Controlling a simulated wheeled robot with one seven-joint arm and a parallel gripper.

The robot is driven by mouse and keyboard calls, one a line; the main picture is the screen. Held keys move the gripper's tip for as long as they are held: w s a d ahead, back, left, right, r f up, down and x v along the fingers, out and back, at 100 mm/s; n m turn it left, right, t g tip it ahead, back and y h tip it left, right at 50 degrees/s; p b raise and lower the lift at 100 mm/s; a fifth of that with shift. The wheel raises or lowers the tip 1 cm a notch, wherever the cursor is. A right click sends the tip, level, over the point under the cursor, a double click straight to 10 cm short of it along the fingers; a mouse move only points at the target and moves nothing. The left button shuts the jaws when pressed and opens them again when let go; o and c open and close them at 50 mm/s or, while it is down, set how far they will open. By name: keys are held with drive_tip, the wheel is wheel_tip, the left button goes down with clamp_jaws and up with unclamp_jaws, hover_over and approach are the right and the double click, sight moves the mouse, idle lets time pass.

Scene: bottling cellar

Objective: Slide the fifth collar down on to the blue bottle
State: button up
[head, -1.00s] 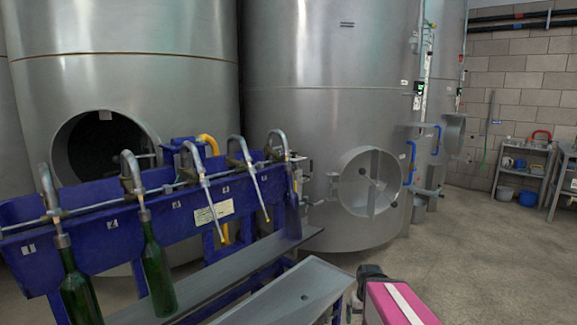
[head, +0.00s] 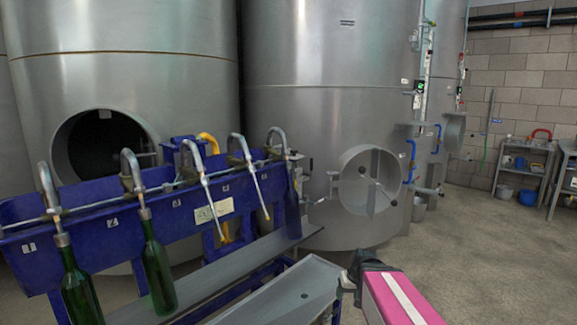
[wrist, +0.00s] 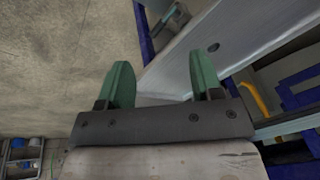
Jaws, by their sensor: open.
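The fifth spout (head: 278,137) is at the right end of the blue filling rack (head: 120,222) in the head view. A dark blue shape, apparently the blue bottle (head: 293,208), stands upright below it and is hard to tell from the blue rack. The fifth collar is too small to make out clearly at the bottle's top. My gripper (head: 347,281) is low, to the right of the bottle and apart from it. In the wrist view my gripper (wrist: 158,85) has its two green fingers spread, with nothing between them.
Green bottles (head: 158,265) hang at the first two spouts; the third and fourth have bare tubes (head: 261,193). A grey shelf (head: 215,275) runs below the rack, with a grey trough (head: 290,290) in front. Steel tanks (head: 320,130) stand behind. Floor at right is clear.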

drive_tip(key=w+a+r+n+t+y, duration=0.2)
drive_tip(key=w+a+r+t+y, duration=0.1)
drive_tip(key=w+a+r, duration=0.4)
drive_tip(key=n+t+y, duration=0.4)
drive_tip(key=t+y, duration=0.2)
drive_tip(key=t, duration=0.3)
approach(290, 164)
drive_tip(key=x, duration=1.1)
drive_tip(key=shift+w+a, duration=0.15)
drive_tip(key=shift+a, duration=0.1)
drive_tip(key=shift+c, duration=0.2)
drive_tip(key=c, duration=0.6)
